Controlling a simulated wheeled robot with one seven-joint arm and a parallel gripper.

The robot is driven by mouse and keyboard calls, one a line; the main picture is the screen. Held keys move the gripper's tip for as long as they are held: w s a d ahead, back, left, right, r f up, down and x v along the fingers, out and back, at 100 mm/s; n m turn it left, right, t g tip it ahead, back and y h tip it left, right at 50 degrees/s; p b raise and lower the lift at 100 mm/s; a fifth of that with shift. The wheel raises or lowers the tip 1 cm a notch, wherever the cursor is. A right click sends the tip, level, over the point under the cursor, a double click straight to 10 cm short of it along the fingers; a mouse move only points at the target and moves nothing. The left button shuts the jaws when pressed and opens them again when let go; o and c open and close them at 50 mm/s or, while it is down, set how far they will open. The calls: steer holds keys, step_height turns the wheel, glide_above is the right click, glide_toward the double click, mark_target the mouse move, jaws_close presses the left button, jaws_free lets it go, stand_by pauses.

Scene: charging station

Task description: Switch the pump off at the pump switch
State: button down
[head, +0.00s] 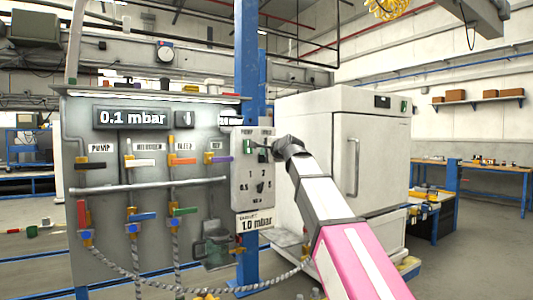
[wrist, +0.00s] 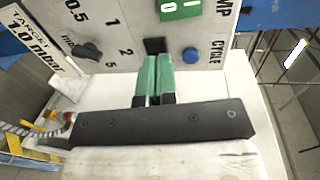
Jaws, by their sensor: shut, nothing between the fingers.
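The pump switch is a green rocker marked 0 and 1 (wrist: 180,9) at the top edge of the wrist view. In the head view the pump switch (head: 247,146) sits under the PUMP label on a pale control box (head: 240,205). I cannot tell which side of the rocker is pressed in. My gripper (wrist: 157,60) is shut and empty, its green fingertips together. They point at the box face beside a small black square (wrist: 154,46), apart from the rocker. In the head view my dark gripper (head: 268,149) is at the box's right side, partly hiding its face.
A blue button (wrist: 190,55) by the CYCLE label and a black selector knob (wrist: 88,50) flank the fingertips. A valve panel (head: 110,185) with a 0.1 mbar display (head: 130,118) and hoses stands left. A white oven-like cabinet (head: 330,110) stands behind my arm.

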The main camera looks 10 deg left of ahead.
mark_target(249, 154)
steer(key=x, duration=1)
steer(key=shift+w+a, duration=0.1)
steer(key=shift+w, duration=0.05)
steer(key=shift+w+a+f, duration=0.15)
steer(key=shift+w+a, duration=0.05)
steer(key=shift+w, duration=0.1)
steer(key=shift+s, duration=0.1)
steer(key=s+d+f, duration=0.2)
steer(key=s+d, duration=0.6)
steer(key=s, duration=0.3)
steer(key=shift+d, duration=0.2)
